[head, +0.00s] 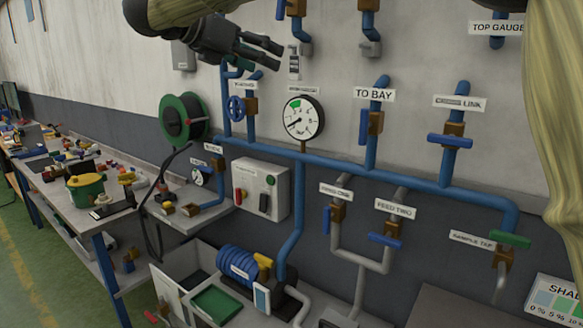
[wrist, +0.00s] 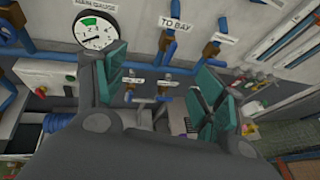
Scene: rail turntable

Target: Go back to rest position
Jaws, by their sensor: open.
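My gripper (head: 262,47) is in the upper left part of the head view, held in the air in front of the wall and pointing right. Its two fingers are apart and nothing is between them. In the wrist view the open gripper (wrist: 160,90) shows teal pads on both fingers, with pipes and valves behind. The white main gauge (head: 303,118) is below and right of the gripper in the head view, apart from it. The gauge also shows in the wrist view (wrist: 96,32).
Blue pipes (head: 350,170) with several valves run along the wall. A black and green reel (head: 184,118) and a grey switch box (head: 260,190) are mounted on it. A cluttered workbench (head: 102,215) stands at left. A blue pump (head: 240,265) sits low, beside a green tray (head: 215,305).

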